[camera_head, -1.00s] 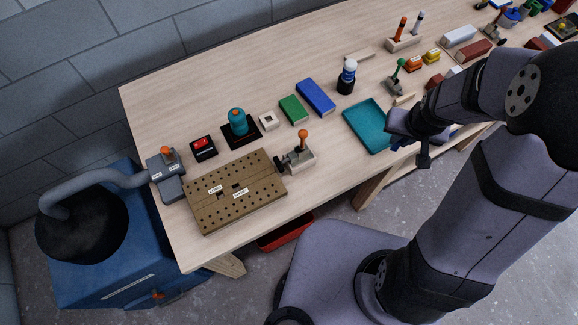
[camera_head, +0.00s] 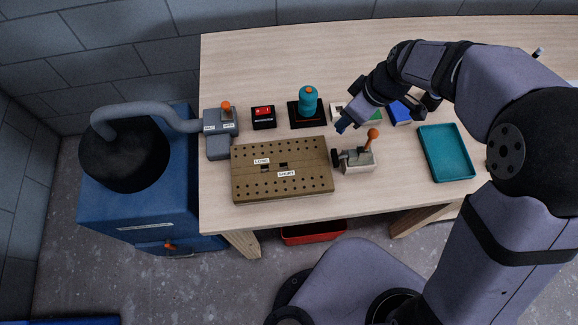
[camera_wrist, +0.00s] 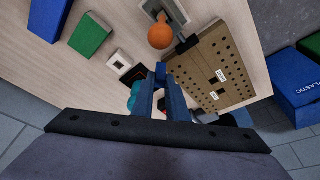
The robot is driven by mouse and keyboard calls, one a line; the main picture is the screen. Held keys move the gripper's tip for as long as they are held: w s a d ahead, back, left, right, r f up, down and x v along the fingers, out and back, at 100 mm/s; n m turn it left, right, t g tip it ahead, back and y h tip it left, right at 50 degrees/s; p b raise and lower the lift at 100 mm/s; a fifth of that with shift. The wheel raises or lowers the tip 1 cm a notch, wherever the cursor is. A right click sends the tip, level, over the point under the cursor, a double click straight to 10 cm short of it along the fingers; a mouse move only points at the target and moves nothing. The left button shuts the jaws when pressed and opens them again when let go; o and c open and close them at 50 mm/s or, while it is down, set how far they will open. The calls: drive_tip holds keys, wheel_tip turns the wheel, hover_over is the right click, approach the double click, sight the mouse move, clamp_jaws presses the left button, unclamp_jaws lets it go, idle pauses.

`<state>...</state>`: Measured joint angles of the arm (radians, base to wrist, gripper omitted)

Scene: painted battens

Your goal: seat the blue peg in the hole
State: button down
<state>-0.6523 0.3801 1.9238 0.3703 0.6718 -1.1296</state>
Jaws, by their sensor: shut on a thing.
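My gripper (camera_head: 343,124) is shut on the blue peg (camera_wrist: 160,71), a small blue piece between the fingertips in the wrist view. In the head view, the peg is hard to tell apart from the blue fingertips. The brown board (camera_head: 308,184) has rows of small round holes and two dark square holes, the left one (camera_head: 265,168) and the right one (camera_head: 283,165), near labels LONG and SHORT. The gripper is above the table, beyond the board's far right corner and apart from it. The board also shows in the wrist view (camera_wrist: 238,55).
A clamp with an orange knob (camera_head: 373,134) stands right of the board, close to the gripper. A teal knob on a black base (camera_head: 308,99) and a red-and-black box (camera_head: 263,117) stand behind the board. Green and blue (camera_head: 400,112) blocks and a teal tray (camera_head: 446,153) lie rightward.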

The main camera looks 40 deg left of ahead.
drive_tip(key=s+a+r+n+g+h+b, duration=0.1)
drive_tip(key=s+a+n+b, duration=0.1)
drive_tip(key=s+a+n, duration=0.4)
drive_tip(key=s+a+r+n+g+b, duration=0.15)
drive_tip(key=s+n, duration=0.25)
drive_tip(key=s, duration=0.4)
drive_tip(key=p, duration=0.3)
approach(286, 160)
drive_tip(key=shift+s+a+f, duration=0.15)
drive_tip(key=shift+s+f, duration=0.4)
drive_tip(key=shift+f, duration=0.3)
drive_tip(key=shift+s+a+f, duration=0.15)
drive_tip(key=shift+s+f, duration=0.45)
drive_tip(key=shift+f, duration=0.3)
drive_tip(key=shift+s+a+f, duration=0.15)
drive_tip(key=shift+s+f, duration=0.4)
drive_tip(key=shift+f, duration=0.5)
drive_tip(key=shift+f, duration=0.25)
drive_tip(key=c, duration=1.7)
unclamp_jaws()
drive_tip(key=shift+r, duration=0.1)
drive_tip(key=shift+c, duration=0.2)
drive_tip(key=shift+r, duration=0.15)
